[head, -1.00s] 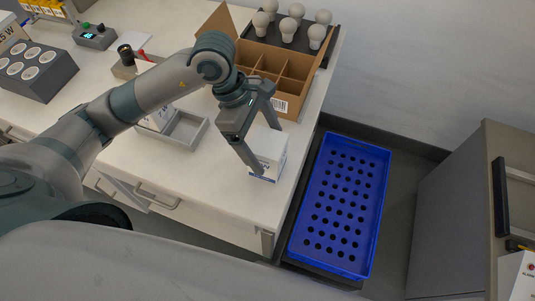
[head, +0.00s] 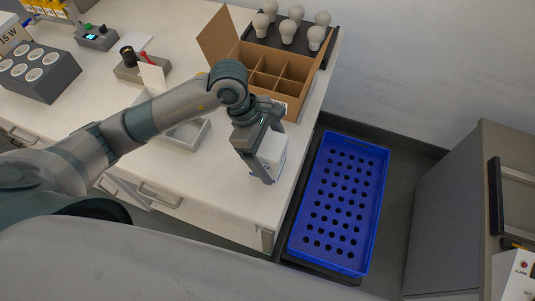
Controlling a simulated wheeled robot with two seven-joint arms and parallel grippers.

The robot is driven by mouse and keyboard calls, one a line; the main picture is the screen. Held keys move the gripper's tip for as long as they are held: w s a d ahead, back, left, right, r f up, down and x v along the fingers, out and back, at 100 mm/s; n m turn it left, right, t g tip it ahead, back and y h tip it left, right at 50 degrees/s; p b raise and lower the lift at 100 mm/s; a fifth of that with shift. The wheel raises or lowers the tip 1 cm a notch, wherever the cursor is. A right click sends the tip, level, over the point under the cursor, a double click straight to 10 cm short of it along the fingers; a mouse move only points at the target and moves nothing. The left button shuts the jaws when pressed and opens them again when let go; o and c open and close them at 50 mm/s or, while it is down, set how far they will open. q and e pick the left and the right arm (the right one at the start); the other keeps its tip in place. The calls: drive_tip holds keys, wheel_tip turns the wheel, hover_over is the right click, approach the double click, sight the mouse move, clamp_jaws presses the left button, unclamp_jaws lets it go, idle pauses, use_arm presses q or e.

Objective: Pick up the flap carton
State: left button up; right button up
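A small white carton (head: 271,153) with dark print stands upright near the table's right edge. My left gripper (head: 272,151) reaches down over it, with one finger in front of its left side and the other behind it. The fingers are spread about as wide as the carton; whether they press on it cannot be told. A white upright panel (head: 152,77), perhaps a raised carton flap, shows behind my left arm above a grey tray (head: 189,137). What is below the panel is hidden by the arm. My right gripper is not in view.
A divided cardboard box (head: 232,57) with open flaps stands behind the gripper, beside a dark rack (head: 323,50) of several bulbs. A blue perforated crate (head: 339,205) sits lower, right of the table. A grey holder (head: 62,84) with white round cups stands at left.

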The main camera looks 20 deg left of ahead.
sight(275, 148)
use_arm(q)
drive_tip(key=shift+f, duration=0.15)
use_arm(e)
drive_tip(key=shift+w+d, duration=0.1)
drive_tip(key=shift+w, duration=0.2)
